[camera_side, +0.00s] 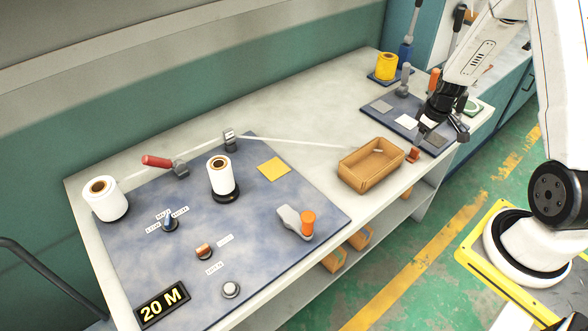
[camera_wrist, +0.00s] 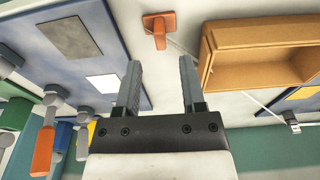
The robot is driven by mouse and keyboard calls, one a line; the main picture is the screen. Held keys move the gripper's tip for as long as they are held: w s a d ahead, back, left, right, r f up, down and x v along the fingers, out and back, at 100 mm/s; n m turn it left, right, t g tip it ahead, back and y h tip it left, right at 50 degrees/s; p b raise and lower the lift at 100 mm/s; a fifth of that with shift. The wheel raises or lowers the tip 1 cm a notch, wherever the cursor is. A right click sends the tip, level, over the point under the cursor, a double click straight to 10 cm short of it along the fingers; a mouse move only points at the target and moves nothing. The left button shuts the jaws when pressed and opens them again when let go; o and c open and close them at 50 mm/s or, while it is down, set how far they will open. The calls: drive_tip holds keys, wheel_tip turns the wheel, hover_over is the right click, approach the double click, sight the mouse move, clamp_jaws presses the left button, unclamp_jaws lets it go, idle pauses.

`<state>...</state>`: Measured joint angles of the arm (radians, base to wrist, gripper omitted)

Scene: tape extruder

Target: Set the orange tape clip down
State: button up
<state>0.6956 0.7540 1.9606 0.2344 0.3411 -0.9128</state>
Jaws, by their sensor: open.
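The orange tape clip (camera_side: 413,155) rests on the white table just right of the cardboard box, near the table's front edge. In the wrist view the clip (camera_wrist: 157,27) lies beyond my fingertips, roughly in line with the gap between them. My gripper (camera_wrist: 160,62) is open with nothing between its two grey fingers. In the side view my gripper (camera_side: 441,126) hangs above and to the right of the clip, apart from it.
The open cardboard box (camera_side: 358,180) stands left of the clip. A grey-blue mat (camera_side: 383,96) with pale squares and upright handled tools lies behind my gripper. A yellow roll (camera_side: 386,66) stands at the back. A large blue panel (camera_side: 262,222) with white rolls and knobs fills the left.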

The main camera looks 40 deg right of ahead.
wheel_tip(320, 180, up, 6)
drive_tip(key=shift+s+r, duration=0.15)
drive_tip(key=shift+s, duration=0.25)
idle(0.6)
drive_tip(key=s+a+r, duration=0.1)
drive_tip(key=a+r, duration=0.1)
drive_tip(key=a, duration=0.6)
drive_tip(key=s+a+r, duration=0.2)
drive_tip(key=a+r, duration=0.1)
drive_tip(key=a, duration=0.6)
drive_tip(key=s+a+r+t, duration=0.1)
drive_tip(key=a+r, duration=0.1)
drive_tip(key=a, duration=0.7)
drive_tip(key=shift+s+r, duration=0.2)
drive_tip(key=shift+r, duration=0.05)
